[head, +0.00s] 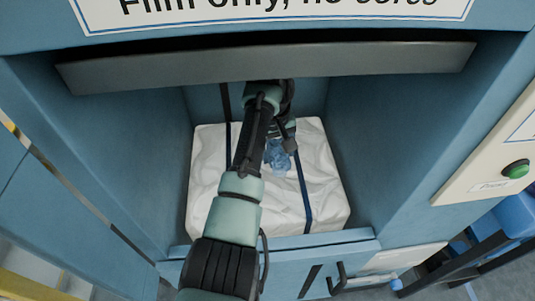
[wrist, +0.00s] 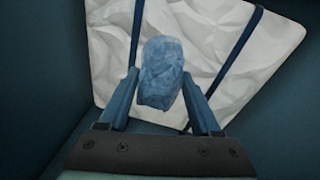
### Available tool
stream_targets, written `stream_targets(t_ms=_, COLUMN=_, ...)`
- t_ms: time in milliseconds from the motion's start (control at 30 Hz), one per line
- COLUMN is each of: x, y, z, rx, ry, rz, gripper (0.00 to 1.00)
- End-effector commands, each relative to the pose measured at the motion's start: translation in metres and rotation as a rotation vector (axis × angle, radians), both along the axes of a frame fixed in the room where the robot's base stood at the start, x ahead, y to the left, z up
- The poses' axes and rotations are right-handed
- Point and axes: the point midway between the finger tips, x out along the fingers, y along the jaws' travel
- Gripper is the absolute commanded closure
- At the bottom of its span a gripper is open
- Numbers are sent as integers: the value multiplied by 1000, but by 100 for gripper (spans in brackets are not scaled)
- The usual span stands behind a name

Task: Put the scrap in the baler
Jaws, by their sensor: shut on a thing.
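The baler (head: 380,160) is a blue box with an open front, and my arm reaches into its chamber. The scrap (head: 277,155) is a crumpled bluish, film-like wad. My gripper (wrist: 160,100) is shut on it, with one finger on each side in the wrist view, where the scrap (wrist: 161,72) shows large. A white wrinkled bale (head: 325,190) with dark blue straps lies in the chamber below the scrap; it also fills much of the wrist view (wrist: 255,70). I cannot tell whether the scrap touches the bale. My arm hides part of the bale.
A grey bar (head: 270,66) crosses the top of the opening, under a sign (head: 270,12) reading "Film only, no cores". A low front door (head: 330,262) with a dark handle lies below. A green button (head: 516,169) is on the right panel. Side walls flank the arm.

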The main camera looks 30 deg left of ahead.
Motion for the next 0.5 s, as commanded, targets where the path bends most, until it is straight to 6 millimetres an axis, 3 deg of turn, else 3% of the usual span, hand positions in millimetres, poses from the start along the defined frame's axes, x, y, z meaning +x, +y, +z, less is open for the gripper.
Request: stream_targets(t_ms=500, x=-1, y=0, z=-61, rx=-1, ry=2, rz=0, gripper=89)
